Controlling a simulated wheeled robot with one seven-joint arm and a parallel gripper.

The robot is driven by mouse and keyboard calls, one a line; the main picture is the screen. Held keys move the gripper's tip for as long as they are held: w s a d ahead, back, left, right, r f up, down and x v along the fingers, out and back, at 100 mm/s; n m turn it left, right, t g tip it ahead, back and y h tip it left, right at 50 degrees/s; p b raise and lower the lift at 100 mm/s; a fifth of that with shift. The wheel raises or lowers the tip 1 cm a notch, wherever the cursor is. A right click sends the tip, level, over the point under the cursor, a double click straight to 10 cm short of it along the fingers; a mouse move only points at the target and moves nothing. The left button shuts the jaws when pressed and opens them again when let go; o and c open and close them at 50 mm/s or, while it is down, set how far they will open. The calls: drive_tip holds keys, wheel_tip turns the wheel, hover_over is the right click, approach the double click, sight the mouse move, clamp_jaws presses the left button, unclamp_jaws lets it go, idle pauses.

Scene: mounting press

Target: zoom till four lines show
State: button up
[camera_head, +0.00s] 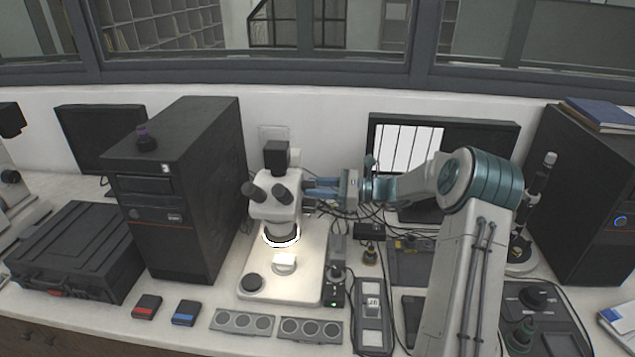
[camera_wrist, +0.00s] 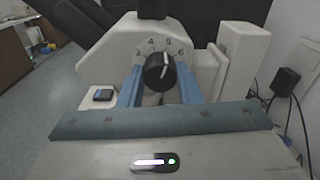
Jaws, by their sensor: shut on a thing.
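The white microscope (camera_head: 275,207) stands on its lit base in the head view, with a bright ring light under its head. Its black zoom knob (camera_wrist: 158,72) shows in the wrist view, on a white face with small numbers around it. The knob's white mark points up and slightly right. My gripper (camera_head: 308,187) reaches the head's right side. In the wrist view my gripper (camera_wrist: 160,82) has its blue fingers shut on the knob, one on each side. The monitor (camera_head: 405,148) shows several dark vertical lines on a white picture; the rest of its screen is dark.
A black computer tower (camera_head: 180,190) stands close left of the microscope, and another (camera_head: 590,190) at the far right. Small control boxes (camera_head: 243,322) lie along the front. Cables (camera_head: 385,224) lie behind my arm.

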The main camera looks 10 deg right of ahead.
idle(0.3)
drive_tip(key=o, duration=1)
drive_tip(key=b+v, duration=0.3)
drive_tip(key=v, duration=1.1)
drive_tip(key=shift+b, duration=0.35)
